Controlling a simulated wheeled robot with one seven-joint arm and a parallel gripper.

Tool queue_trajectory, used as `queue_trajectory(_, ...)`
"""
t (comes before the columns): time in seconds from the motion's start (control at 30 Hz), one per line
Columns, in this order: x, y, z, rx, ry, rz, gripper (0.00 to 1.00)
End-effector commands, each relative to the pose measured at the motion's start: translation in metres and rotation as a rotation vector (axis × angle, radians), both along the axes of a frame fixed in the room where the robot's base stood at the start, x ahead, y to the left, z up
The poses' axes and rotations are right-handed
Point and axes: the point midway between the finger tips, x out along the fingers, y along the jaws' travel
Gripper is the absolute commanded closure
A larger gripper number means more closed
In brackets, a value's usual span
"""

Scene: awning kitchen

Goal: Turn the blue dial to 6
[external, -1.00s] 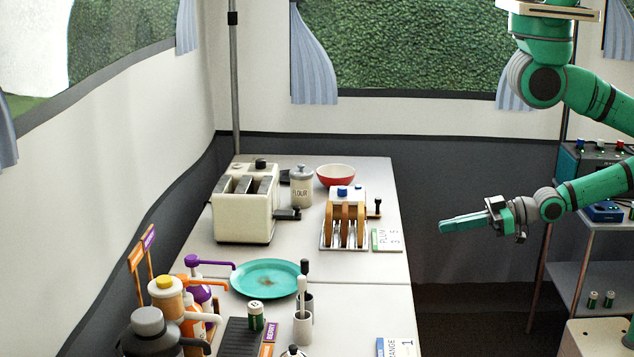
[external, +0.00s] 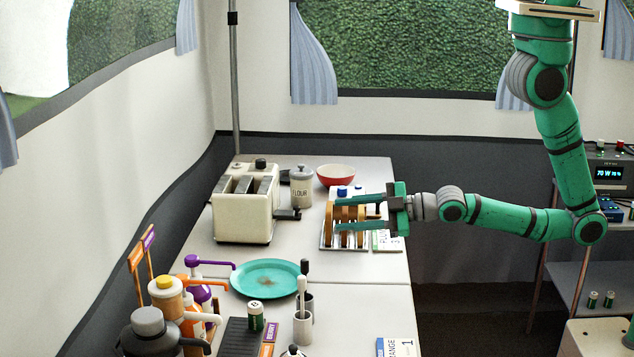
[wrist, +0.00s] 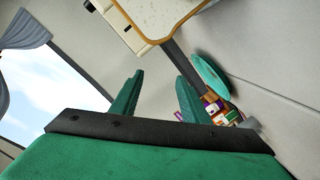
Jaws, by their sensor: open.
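My gripper (external: 338,214) is open, its two green fingers pointing left across the slotted rack (external: 328,243) of brown slices in the external view. Whether they touch the rack or slices is unclear. A small blue knob-like piece (external: 342,191) shows at the back of the rack, close to the upper finger. No number on it is readable. In the wrist view the gripper (wrist: 160,82) has a clear gap between its fingers, with nothing held. A blue dial cannot be made out in the wrist view.
A cream toaster (external: 240,210) stands left of the rack, with a flour jar (external: 302,188) and red bowl (external: 336,176) behind. A teal plate (external: 268,290) lies in front. A box with a lit display (external: 609,173) stands on the right shelf, partly hidden by my arm.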

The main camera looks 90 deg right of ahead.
Motion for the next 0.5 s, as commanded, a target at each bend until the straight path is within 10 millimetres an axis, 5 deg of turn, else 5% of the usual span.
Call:
queue_trajectory(0.27, 0.086, -0.044, 0.047, -0.256, -0.001, -0.107, 0.59)
queue_trajectory(0.5, 0.129, -0.136, 0.091, -0.485, 0.106, -0.328, 0.59)
